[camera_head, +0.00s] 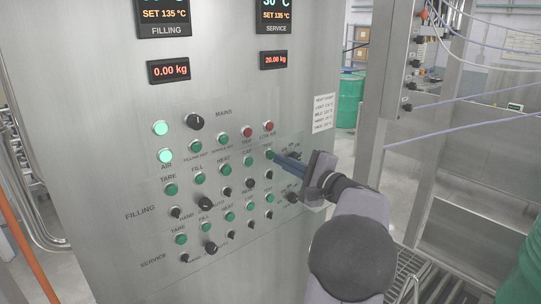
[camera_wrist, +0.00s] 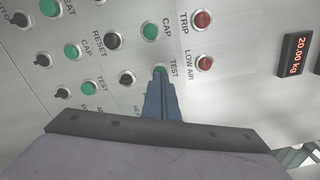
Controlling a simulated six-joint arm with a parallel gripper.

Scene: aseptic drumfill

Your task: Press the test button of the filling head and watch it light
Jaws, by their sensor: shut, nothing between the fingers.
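The filling head's test button (camera_head: 270,154) is a small green round button at the right end of the upper "FILLING" row on the steel panel. In the wrist view the button (camera_wrist: 160,69) shows only as a green edge beyond the fingertips, under the label "TEST". My gripper (camera_head: 277,157) is shut and empty, its blue-grey fingers pointing at the button. In the wrist view the gripper tips (camera_wrist: 160,78) overlap the button. I cannot tell whether they touch it. The visible green looks dark, not bright like the lit lamps; most of the button's face is hidden.
A second test button (camera_head: 269,198) ends the lower "SERVICE" row. Several green buttons and black knobs surround it. Red lamps labelled TRIP (camera_head: 247,132) and LOW AIR (camera_head: 268,126) sit just above. Two pale green lamps (camera_head: 161,128) glow at left. Displays (camera_head: 168,71) are higher up.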

